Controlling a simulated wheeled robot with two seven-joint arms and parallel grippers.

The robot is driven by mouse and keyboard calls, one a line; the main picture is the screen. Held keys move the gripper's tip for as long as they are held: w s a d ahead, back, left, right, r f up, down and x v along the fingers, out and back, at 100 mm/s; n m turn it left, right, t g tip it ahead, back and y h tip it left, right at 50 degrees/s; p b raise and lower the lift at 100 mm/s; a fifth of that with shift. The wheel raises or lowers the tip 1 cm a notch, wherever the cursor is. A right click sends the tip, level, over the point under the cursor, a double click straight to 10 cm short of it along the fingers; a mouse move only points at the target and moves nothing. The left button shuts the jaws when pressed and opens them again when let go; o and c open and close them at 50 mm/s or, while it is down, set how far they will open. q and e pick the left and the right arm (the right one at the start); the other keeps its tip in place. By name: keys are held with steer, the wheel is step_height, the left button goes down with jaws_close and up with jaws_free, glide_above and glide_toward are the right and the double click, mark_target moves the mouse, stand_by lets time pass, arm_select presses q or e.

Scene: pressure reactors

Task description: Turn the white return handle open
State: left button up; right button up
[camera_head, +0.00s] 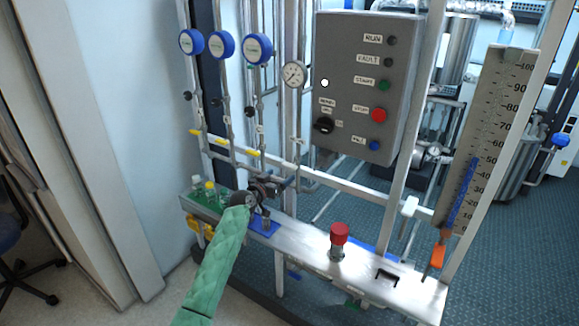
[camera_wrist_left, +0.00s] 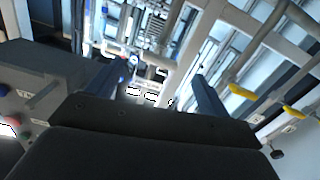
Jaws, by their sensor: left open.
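A small white handle (camera_head: 410,207) sits on the frame at the right, left of the level scale, in the head view. I take it for the return handle, though no label on it can be read. My left gripper (camera_head: 268,188), at the end of a green-sleeved arm, is well to the left of it, above the left part of the metal bench. In the left wrist view its two fingers (camera_wrist_left: 155,88) stand wide apart with nothing held between them. The white handle cannot be made out in that view. My right gripper is not in view.
A grey control box (camera_head: 355,125) hangs above and right of my left gripper. A red-capped knob (camera_head: 339,234) stands on the metal bench (camera_head: 305,236) between gripper and white handle. Yellow handles (camera_head: 222,142) line the pipes at left. The level scale (camera_head: 490,130) rises at right.

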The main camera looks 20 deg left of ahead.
mark_target(287, 166)
arm_select(q)
steer(key=shift+w+r+m+t, duration=0.45)
steer(key=shift+r+m, duration=0.1)
steer(key=shift+m, duration=0.15)
steer(key=p+x, duration=0.2)
steer(key=x, duration=0.3)
steer(key=shift+w+d+f, duration=0.1)
steer(key=shift+w, duration=0.15)
steer(key=shift+w+d+f+p, duration=0.1)
steer(key=shift+w+p, duration=0.1)
steer(key=shift+w, duration=0.15)
steer(key=shift+w+d+p, duration=0.15)
steer(key=shift+w+p, duration=0.05)
steer(key=shift+w, duration=0.1)
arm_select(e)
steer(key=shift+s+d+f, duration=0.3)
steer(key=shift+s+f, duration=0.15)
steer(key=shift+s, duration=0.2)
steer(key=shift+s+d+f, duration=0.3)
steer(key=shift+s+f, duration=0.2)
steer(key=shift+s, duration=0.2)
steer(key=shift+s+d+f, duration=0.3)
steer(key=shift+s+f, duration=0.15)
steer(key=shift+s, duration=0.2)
arm_select(q)
steer(key=c, duration=1)
